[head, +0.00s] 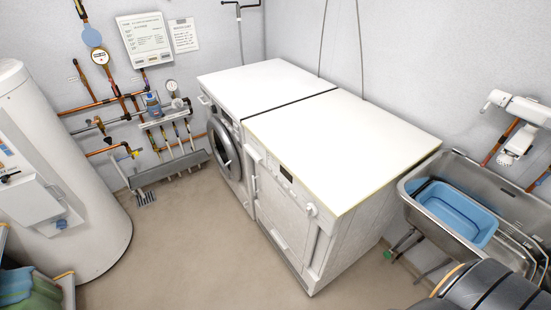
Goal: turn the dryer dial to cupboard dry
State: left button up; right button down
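Two white machines stand side by side against the back wall in the head view. The nearer, right one (350,140) has a dark display (286,174) and a round white dial (312,210) near the right end of its front panel. The dial's markings and pointer are too small to read. The farther, left one (262,82) has a round porthole door (222,143); its panel is seen edge-on. I cannot tell by label which machine is the dryer. Neither of my grippers is in view; a dark arm link of mine shows at the lower right.
A steel sink (413,190) with a blue basin (455,213) stands to the right of the machines. A white tank (60,170) stands at the left. Pipes and gauges (100,57) line the back wall. The floor (185,245) before the machines is clear.

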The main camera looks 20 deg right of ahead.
aim_at(312, 210)
jog(key=z, duration=1.1)
jog(key=i+j+z, duration=0.2)
jog(key=j+z, duration=0.2)
jog(key=j, duration=0.75)
jog(key=j+z, duration=0.35)
jog(key=j, duration=0.75)
jog(key=j+z, duration=0.4)
jog(key=j, duration=0.8)
jog(key=k, duration=0.05)
